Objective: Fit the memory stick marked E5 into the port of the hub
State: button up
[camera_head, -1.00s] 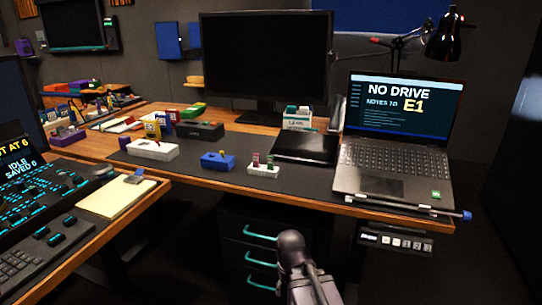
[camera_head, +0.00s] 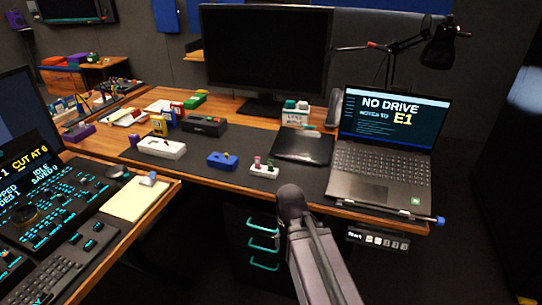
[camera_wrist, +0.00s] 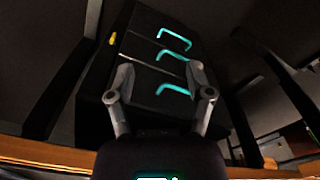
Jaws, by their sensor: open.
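No E5 marking can be read in any view, so I cannot tell which stick is E5. In the head view a small white block (camera_head: 264,171) on the dark desk mat holds a pink stick (camera_head: 257,160) and a green stick (camera_head: 270,163). A blue block (camera_head: 222,161) and a larger white block (camera_head: 161,149) lie to its left. I cannot tell which of these is the hub, and no port can be made out. My gripper (camera_wrist: 160,82) is open and empty in the wrist view, facing a dark drawer cabinet below the desk, away from the blocks.
The laptop (camera_head: 385,160) stands at the right; its screen reads "NO DRIVE" and "NOTES TO E1". A black tablet (camera_head: 303,148) lies behind the small white block. The drawer cabinet (camera_wrist: 145,50) has teal handles. A console desk with a notepad (camera_head: 136,199) is at the left.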

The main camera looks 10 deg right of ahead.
notch_tip(320, 180, up, 13)
jog(key=w+p, duration=0.2)
jog(key=p, duration=1)
notch_tip(320, 180, up, 14)
jog(key=f+m+p, duration=0.1)
jog(key=m+p, duration=0.5)
jog(key=p, duration=0.7)
send_over(270, 160)
jog(key=shift+r, duration=0.25)
notch_tip(270, 160, down, 9)
jog(key=b, duration=0.8)
jog(key=shift+r, duration=0.2)
jog(key=shift+f+b, duration=0.15)
jog(key=shift+b, duration=0.25)
